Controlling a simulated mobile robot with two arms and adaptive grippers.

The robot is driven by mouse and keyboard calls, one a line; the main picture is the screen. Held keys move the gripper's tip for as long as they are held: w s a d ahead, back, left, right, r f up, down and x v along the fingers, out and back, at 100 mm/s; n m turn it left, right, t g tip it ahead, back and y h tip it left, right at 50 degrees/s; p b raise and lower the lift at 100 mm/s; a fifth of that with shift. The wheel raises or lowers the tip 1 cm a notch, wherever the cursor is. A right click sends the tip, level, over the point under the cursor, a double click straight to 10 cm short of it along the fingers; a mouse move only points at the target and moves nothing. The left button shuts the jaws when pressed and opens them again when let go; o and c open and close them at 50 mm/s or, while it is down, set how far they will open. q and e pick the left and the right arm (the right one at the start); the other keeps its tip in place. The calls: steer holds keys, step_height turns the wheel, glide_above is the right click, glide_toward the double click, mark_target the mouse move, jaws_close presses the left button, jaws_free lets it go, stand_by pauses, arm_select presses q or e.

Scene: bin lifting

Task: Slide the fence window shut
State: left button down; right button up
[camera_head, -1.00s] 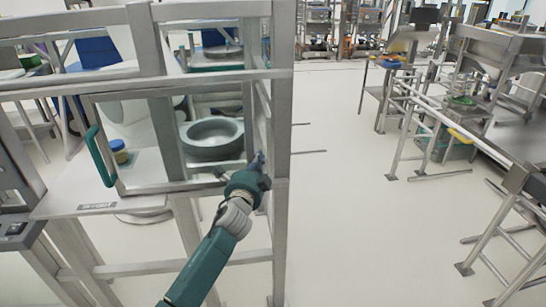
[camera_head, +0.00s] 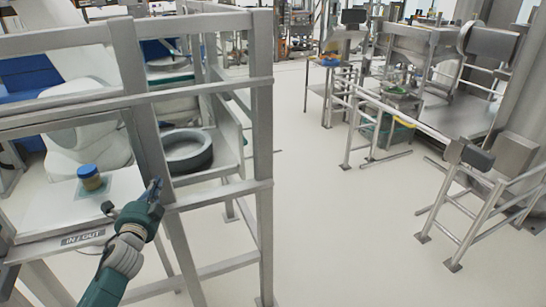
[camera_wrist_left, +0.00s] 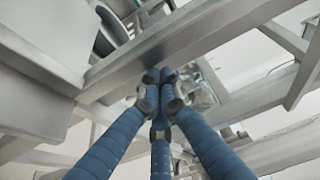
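The fence window is a grey metal frame in the head view; its upper rail (camera_head: 60,121) shows at the left, below a fence rail. Its green handle is out of view, and the left part of the frame is cut off by the picture edge. My left gripper (camera_head: 154,188) is at the lower part of the middle fence post, with its fingertips pointing up. In the left wrist view its blue fingers (camera_wrist_left: 160,82) come together with nothing seen between them, close to a grey beam. I cannot tell whether they touch it. My right gripper is not in view.
The grey fence's right post (camera_head: 262,150) stands right of my gripper. Open pale floor (camera_head: 330,230) lies to the right, with metal railings beyond.

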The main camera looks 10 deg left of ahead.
arm_select(q)
steer(key=shift+s+a, duration=0.25)
steer(key=shift+a, duration=0.25)
